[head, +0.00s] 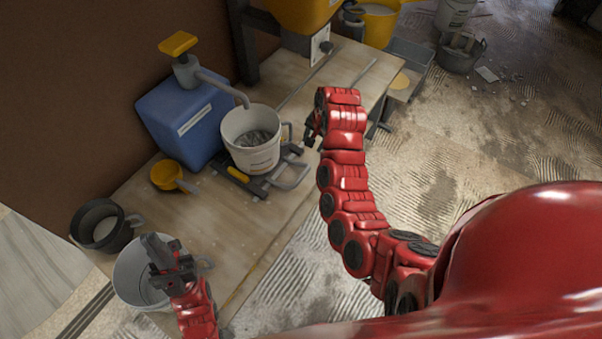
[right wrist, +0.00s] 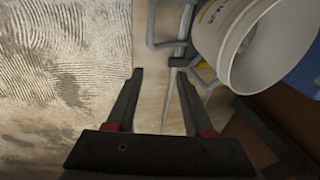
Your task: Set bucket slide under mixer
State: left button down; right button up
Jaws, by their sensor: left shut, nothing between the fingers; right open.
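A white bucket (head: 251,150) with grey contents stands upright on a low slide (head: 240,184) with yellow and black parts, under the spout of a blue dispenser. The slide's grey handle (head: 292,174) points toward the bench's front edge. The yellow mixer (head: 303,12) is farther back, partly cut off by the frame. My right gripper (head: 312,132) is right of the bucket, apart from it. In the right wrist view it (right wrist: 160,75) is open and empty, with the bucket (right wrist: 217,30) and handle (right wrist: 157,25) beyond its fingers. My left gripper (head: 155,246) is shut and empty.
The blue dispenser (head: 178,125) stands behind the bucket. A yellow scoop (head: 166,176), a black bucket (head: 88,240) and another pale bucket (head: 128,275), below my left gripper, are at the left. A thin rod (head: 305,80) lies on the bench (head: 345,65) toward the mixer.

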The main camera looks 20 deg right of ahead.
jog(key=s+g, duration=0.1)
jog(key=s, duration=0.1)
jog(key=b, duration=1.1)
send_over(304, 174)
jog(key=s, duration=0.1)
notch_tip(304, 174, down, 11)
jog(key=f, duration=0.2)
jog(key=f+p, duration=0.1)
jog(key=shift+w+d+f, duration=0.1)
jog(key=shift+w, duration=0.15)
jog(key=shift+w+f, duration=0.15)
jog(key=shift+f, duration=0.9)
jog(key=shift+c, duration=0.3)
grip_shut()
